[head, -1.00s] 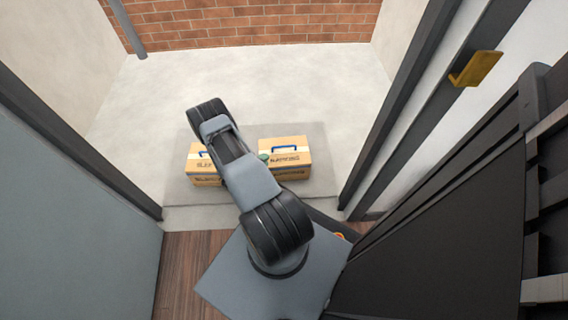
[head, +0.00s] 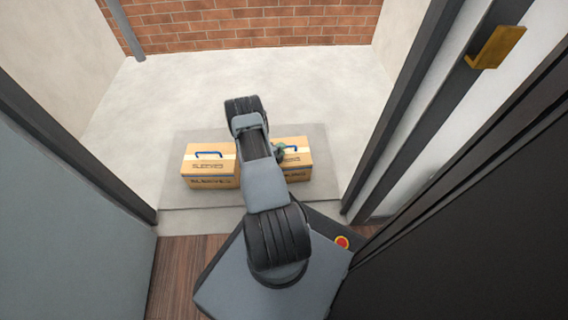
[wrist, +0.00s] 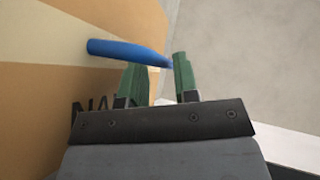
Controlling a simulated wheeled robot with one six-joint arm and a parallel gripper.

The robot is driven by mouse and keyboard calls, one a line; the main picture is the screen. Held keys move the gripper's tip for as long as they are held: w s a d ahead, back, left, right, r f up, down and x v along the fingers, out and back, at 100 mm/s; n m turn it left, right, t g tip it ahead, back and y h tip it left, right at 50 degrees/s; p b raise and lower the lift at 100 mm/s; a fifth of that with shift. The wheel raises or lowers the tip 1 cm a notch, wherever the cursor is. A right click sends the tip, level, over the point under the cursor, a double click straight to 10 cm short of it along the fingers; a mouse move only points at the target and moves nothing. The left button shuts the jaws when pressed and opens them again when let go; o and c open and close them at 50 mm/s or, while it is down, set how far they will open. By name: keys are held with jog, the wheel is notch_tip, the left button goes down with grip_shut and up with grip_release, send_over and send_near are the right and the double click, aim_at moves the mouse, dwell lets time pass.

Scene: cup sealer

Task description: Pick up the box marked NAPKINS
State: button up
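The box marked NAPKINS (wrist: 50,75) fills the left of the wrist view, tan with a pale band. Only the first letters, "NA", show above my gripper; the rest is hidden. Its blue handle (wrist: 120,50) reaches toward the fingertips. My gripper (wrist: 160,72) has its two green fingers apart, with the handle at the fingertips; I cannot tell if they touch. In the head view this appears to be the right-hand box (head: 303,168), partly hidden by my arm, with my gripper (head: 279,151) at its upper left.
A similar box (head: 210,168) with a blue handle, its label reading like SLEEVES, stands to the left. Both boxes stand on a grey slab (head: 180,195) beyond the doorway. Dark door frames close in on both sides. Bare floor lies behind, up to a brick wall (head: 250,25).

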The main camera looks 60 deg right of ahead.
jog(key=shift+d+f, duration=0.1)
jog(key=shift+d, duration=0.35)
jog(key=shift+c, duration=0.2)
grip_shut()
dwell(1.0)
